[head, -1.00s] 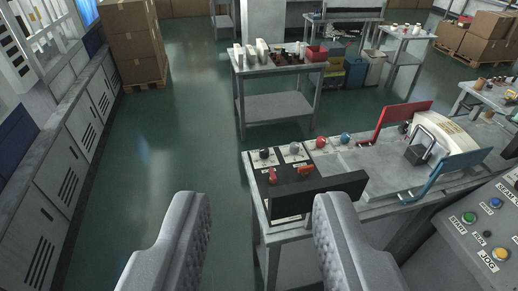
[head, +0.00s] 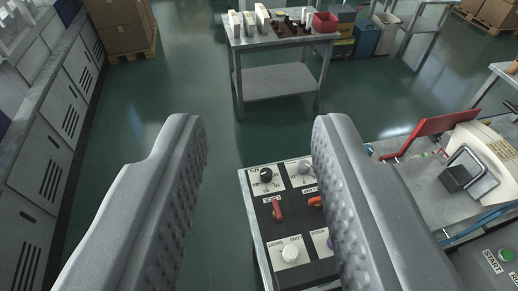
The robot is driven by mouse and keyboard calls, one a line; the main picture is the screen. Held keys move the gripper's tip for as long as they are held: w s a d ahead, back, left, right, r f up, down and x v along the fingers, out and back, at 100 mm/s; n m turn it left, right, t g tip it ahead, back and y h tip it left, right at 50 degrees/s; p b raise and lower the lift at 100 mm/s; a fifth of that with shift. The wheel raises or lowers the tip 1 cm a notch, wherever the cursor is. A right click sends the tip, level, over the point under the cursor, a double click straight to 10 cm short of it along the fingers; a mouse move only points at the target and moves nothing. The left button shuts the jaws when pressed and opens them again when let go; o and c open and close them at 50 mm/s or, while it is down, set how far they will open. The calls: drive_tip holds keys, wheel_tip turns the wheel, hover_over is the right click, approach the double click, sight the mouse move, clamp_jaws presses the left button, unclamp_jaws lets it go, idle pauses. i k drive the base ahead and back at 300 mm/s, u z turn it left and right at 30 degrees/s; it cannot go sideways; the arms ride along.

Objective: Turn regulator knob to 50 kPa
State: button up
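A small control panel (head: 249,187) stands at the lower middle, with several knobs and levers. At its back are a black knob (head: 266,175) with a printed scale around it and a grey knob (head: 304,168). In front are a red lever (head: 277,212) and an orange lever (head: 315,201). A white knob (head: 290,252) is nearest, and a purple knob (head: 330,241) is partly hidden by my right finger. The lettering is too small to tell which is the regulator knob. My gripper (head: 260,135) is wide open and empty, its fingers framing the panel without visibly holding anything.
Right of the panel is a bench machine with a red guard (head: 428,134) and a blue guard (head: 480,226). A green button (head: 507,255) is at the lower right. A metal table (head: 275,88) stands behind. The floor on the left is clear up to grey cabinets (head: 45,150).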

sight(265, 174)
drive_tip(key=u, duration=0.15)
drive_tip(key=i, duration=0.1)
drive_tip(key=z, duration=0.15)
drive_tip(key=k, duration=1.25)
drive_tip(key=z, duration=0.6)
drive_tip(key=i, duration=2)
drive_tip(key=u, duration=0.5)
